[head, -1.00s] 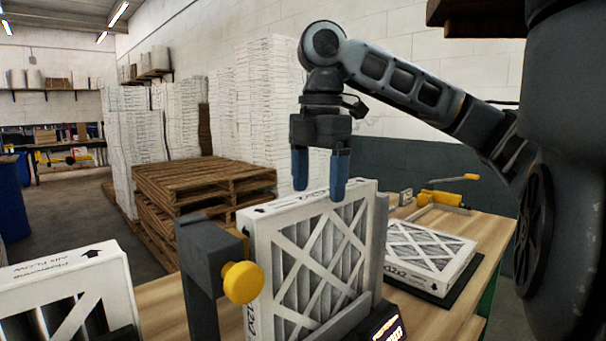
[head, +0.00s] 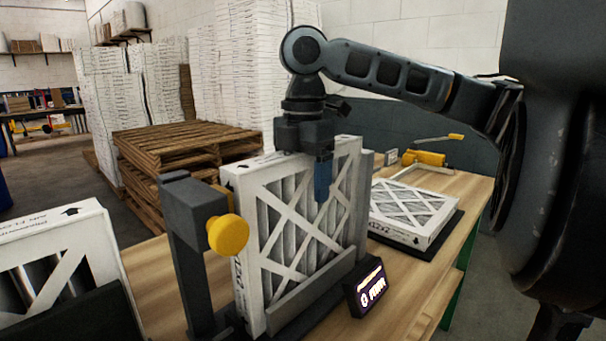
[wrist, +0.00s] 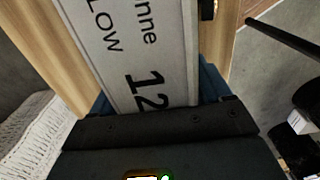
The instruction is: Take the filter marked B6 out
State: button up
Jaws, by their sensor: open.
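A white-framed pleated filter (head: 300,225) stands upright in a grey holder (head: 325,300) on the bench. My gripper (head: 314,185) points down over its top edge. One blue finger shows in front of the filter's near face; the other is hidden behind it. In the wrist view the filter's printed edge (wrist: 140,50) runs between the blue fingers, with "12" and "LOW" readable. The jaws are open around it, and I cannot tell whether they touch it. Another filter (head: 60,235) stands at the left, and one (head: 410,212) lies flat at the right. I cannot read a B6 mark on any.
A grey post (head: 190,250) with a yellow knob (head: 228,234) stands close to the left of the upright filter. A small lit display (head: 370,290) sits in front. A yellow-handled tool (head: 430,158) is at the bench's back. Pallets (head: 185,150) stand behind.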

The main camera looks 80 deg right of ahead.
jog(key=shift+c, duration=0.3)
jog(key=c, duration=1.1)
jog(key=shift+o, duration=0.2)
jog(key=shift+r, duration=0.1)
jog(key=shift+w+a+r+p, duration=0.1)
jog(key=shift+w+a+p, duration=0.05)
jog(key=shift+a+p, duration=0.15)
jog(key=o, duration=0.8)
